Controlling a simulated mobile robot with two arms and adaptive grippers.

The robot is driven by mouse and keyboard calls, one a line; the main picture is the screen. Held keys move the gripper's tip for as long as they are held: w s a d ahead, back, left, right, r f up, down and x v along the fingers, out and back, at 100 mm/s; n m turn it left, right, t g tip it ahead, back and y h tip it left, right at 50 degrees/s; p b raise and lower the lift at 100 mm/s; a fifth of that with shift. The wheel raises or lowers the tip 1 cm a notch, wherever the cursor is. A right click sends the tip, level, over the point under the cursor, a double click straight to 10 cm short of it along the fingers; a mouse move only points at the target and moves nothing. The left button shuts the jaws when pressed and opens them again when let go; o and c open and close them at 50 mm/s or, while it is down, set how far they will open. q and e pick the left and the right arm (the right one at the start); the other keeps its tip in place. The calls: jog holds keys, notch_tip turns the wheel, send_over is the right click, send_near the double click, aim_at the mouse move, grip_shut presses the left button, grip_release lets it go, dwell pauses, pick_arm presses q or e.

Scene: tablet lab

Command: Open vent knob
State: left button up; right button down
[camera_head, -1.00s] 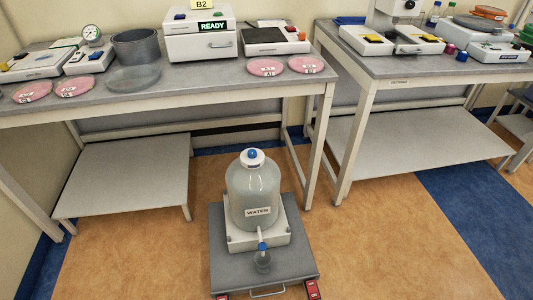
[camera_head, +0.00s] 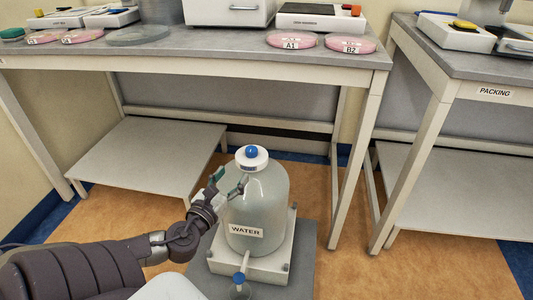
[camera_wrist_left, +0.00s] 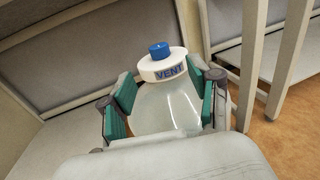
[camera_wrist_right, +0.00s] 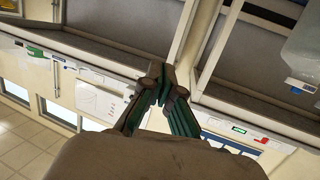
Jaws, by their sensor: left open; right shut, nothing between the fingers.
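The blue vent knob (camera_head: 252,151) sits on the white cap (camera_head: 252,164) of the clear bottle labelled WATER (camera_head: 257,205). In the left wrist view the blue knob (camera_wrist_left: 160,50) stands upright on the cap marked VENT (camera_wrist_left: 163,67). My left gripper (camera_head: 231,180) is open beside the bottle's neck, a little left of and below the knob. In the left wrist view its green-padded fingers (camera_wrist_left: 165,90) show on either side of the bottle's shoulder, with the knob beyond them. My right gripper (camera_wrist_right: 163,84) is shut and empty, seen only in its own wrist view.
The bottle stands on a white base (camera_head: 281,263) on a grey platform, with a blue-handled tap (camera_head: 239,277) at the front. A bench (camera_head: 345,57) with pink dishes stands behind. A second bench (camera_head: 440,67) is at the right. A low shelf (camera_head: 150,150) is at the left.

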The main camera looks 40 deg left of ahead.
aim_at(249, 153)
pick_arm(q)
jog(key=b+x, duration=0.1)
jog(key=x, duration=0.5)
jog(key=shift+a+f, duration=0.1)
jog(key=shift+a, duration=0.05)
jog(key=b+x, duration=0.2)
jog(key=x, duration=0.4)
jog(key=shift+w+a, duration=0.15)
jog(key=shift+w, duration=0.35)
pick_arm(e)
notch_tip(249, 153, up, 13)
jog(key=s+a+t+y, duration=0.1)
jog(key=s+t+y, duration=0.1)
jog(key=t, duration=0.6)
jog(key=shift+a+t+y, duration=0.25)
jog(key=shift+t+y, duration=0.15)
jog(key=shift+s, duration=0.1)
pick_arm(q)
grip_shut()
pick_arm(e)
jog(key=shift+f, duration=0.1)
